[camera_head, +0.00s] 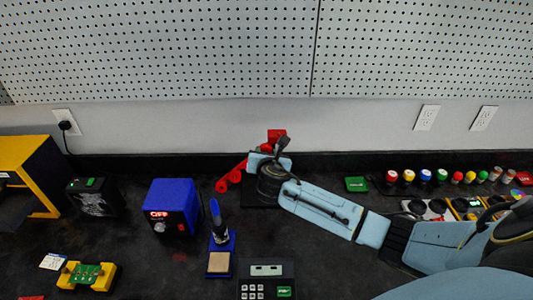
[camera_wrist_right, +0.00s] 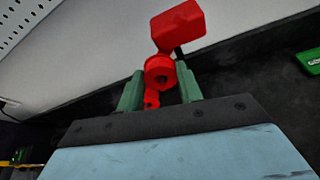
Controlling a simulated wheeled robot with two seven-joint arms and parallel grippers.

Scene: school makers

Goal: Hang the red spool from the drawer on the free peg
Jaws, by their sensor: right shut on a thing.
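My right gripper (camera_head: 266,157) reaches to the back of the bench near the wall. A slanting red piece with rounded parts (camera_head: 222,185) sticks out left of the gripper. No drawer or free peg can be made out. My left gripper is out of view.
A blue box (camera_head: 171,206) and a soldering stand (camera_head: 220,262) are left of my right arm. A keypad device (camera_head: 266,283) lies at the front. Several coloured caps (camera_head: 425,176) line the back right. Pegboard (camera_head: 160,50) covers the wall.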

